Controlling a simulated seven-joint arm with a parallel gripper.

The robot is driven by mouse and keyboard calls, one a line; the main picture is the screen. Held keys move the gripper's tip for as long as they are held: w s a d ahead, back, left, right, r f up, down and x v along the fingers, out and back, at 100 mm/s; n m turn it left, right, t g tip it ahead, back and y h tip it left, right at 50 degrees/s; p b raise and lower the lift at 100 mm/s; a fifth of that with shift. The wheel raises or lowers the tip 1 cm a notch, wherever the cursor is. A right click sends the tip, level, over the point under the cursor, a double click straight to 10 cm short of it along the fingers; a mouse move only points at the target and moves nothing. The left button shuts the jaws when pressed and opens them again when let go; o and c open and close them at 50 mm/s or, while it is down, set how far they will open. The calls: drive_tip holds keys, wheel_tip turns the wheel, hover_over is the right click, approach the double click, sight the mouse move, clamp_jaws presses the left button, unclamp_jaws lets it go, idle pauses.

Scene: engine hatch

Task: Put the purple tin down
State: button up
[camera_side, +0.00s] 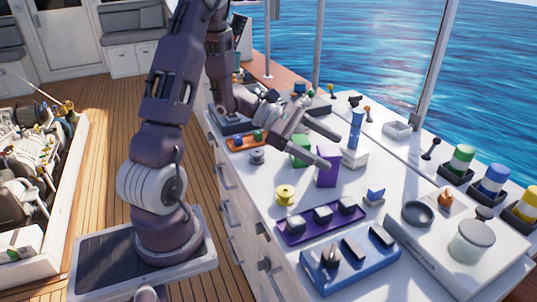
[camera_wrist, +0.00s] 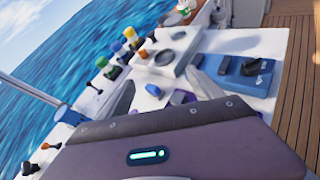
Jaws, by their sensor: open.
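The purple tin (camera_side: 327,179) stands upright on the white counter in the side view, near the middle. My gripper (camera_side: 333,151) is right at the tin, with its two fingers spread apart. One finger crosses in front of the tin's upper part; I cannot tell whether it touches. In the wrist view, my gripper (camera_wrist: 163,92) shows its fingers wide apart. A purple patch shows low between them, mostly hidden by the gripper body, and I cannot tell whether it is the tin.
A yellow spool (camera_side: 285,195), a purple tray (camera_side: 295,232) and a blue tray (camera_side: 325,271) lie nearer the front.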

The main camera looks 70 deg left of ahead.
drive_tip(key=s+d+r+m+g, duration=0.3)
drive_tip(key=s+d+m+g, duration=0.15)
drive_tip(key=d+m, duration=0.2)
drive_tip(key=s+d+r+m+g, duration=0.3)
drive_tip(key=s+d+r+m, duration=0.15)
drive_tip(key=d, duration=0.25)
drive_tip(key=s+a+r+m+t+y, duration=0.2)
drive_tip(key=s+a+m+t+y, duration=0.1)
drive_tip(key=s+m+y, duration=0.6)
drive_tip(key=s+a+m, duration=0.1)
drive_tip(key=s+m, duration=0.3)
